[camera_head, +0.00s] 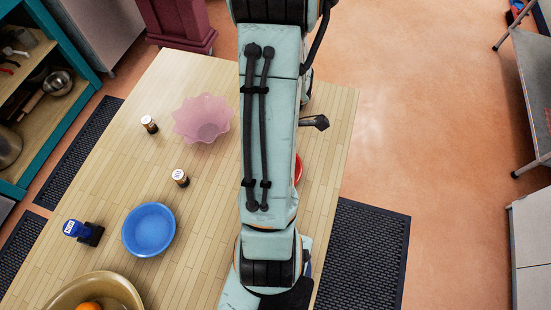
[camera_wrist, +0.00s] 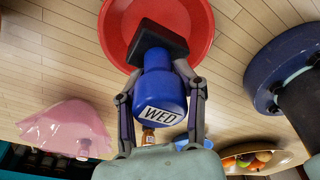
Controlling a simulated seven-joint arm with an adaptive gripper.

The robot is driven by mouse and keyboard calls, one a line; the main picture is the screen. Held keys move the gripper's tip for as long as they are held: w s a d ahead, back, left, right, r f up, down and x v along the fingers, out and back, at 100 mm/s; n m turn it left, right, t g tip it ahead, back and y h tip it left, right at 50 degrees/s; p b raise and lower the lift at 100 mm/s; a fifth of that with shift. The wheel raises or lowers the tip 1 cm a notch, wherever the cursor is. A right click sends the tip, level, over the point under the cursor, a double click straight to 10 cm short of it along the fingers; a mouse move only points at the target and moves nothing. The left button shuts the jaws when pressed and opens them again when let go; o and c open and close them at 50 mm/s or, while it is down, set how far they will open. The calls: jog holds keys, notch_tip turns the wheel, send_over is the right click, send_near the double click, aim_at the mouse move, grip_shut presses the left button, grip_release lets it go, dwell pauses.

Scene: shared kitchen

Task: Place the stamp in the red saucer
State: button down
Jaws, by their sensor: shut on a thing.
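My gripper (camera_wrist: 160,72) is shut on a blue stamp (camera_wrist: 160,92) with a black base and a white label reading WED. Its fingers are on both sides of the stamp. In the wrist view the black base overlaps the red saucer (camera_wrist: 195,25); I cannot tell its height above it.
The wooden table (camera_head: 110,190) carries a pink wavy bowl (camera_head: 202,118), a blue bowl (camera_head: 148,230), two small bottles (camera_head: 149,124) (camera_head: 180,177) and a brown bowl (camera_head: 65,300) with fruit. A dark blue round thing (camera_wrist: 262,85) is close at right in the wrist view.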

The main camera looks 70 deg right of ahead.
jog(key=shift+f, duration=1.4)
jog(key=c, duration=0.6)
grip_release()
jog(key=shift+f, duration=0.15)
jog(key=r, duration=0.4)
jog(key=d+r, duration=0.1)
jog(key=r, duration=0.3)
jog(key=s+r, duration=0.1)
jog(key=r, duration=0.3)
jog(key=shift+s+d+r, duration=0.1)
jog(key=shift+d, duration=0.05)
